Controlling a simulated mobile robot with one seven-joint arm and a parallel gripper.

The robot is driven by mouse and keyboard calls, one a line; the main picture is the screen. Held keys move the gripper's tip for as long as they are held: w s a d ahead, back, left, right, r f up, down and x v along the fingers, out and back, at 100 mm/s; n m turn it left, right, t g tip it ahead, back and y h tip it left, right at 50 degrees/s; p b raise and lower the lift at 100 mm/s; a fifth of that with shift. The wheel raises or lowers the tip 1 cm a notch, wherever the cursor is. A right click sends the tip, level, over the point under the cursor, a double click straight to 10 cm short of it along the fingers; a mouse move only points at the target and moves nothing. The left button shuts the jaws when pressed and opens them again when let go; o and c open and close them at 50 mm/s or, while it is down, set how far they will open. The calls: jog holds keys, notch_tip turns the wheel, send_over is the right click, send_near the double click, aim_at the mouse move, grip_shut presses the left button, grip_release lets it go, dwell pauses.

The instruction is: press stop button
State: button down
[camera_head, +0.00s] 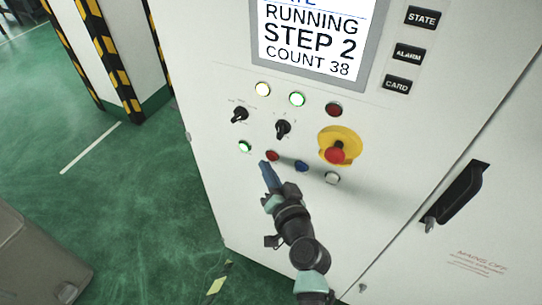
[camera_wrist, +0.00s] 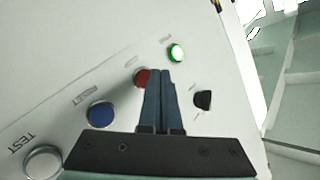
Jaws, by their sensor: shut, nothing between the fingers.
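The red stop button (camera_head: 272,155) sits in the lower button row on the white cabinet, between a lit green button (camera_head: 245,147) and a blue button (camera_head: 301,166). In the wrist view the red button (camera_wrist: 142,77) is partly hidden behind my fingers. My gripper (camera_head: 264,164) is shut and empty, its fingertips pointing at the panel just beside and below the red button. In the wrist view the shut fingertips (camera_wrist: 163,72) overlap the button's right edge. I cannot tell whether they touch it.
A red emergency knob on a yellow plate (camera_head: 338,147) stands to the right. A white button (camera_head: 332,178), black rotary switches (camera_head: 283,128) and indicator lamps are close by. The screen (camera_head: 311,38) reads RUNNING, STEP 2, COUNT 38. A black door handle (camera_head: 458,194) sticks out at right.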

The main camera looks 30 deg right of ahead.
jog(key=shift+w+d, duration=0.1)
dwell(0.7)
jog(key=shift+w+d+b, duration=0.2)
jog(key=shift+d+b, duration=0.05)
jog(key=shift+b, duration=0.15)
jog(key=shift+w+d+b, duration=0.25)
jog(key=shift+d+b, duration=0.05)
jog(key=shift+d, duration=0.05)
dwell(0.9)
jog(key=shift+s+a, duration=0.55)
jog(key=shift+a, duration=0.1)
jog(key=shift+s+a+p, duration=0.35)
jog(key=shift+s+a, duration=0.45)
jog(key=shift+a, duration=0.2)
jog(key=shift+s+a+p, duration=0.35)
jog(key=shift+s+a, duration=0.4)
jog(key=shift+a, duration=0.25)
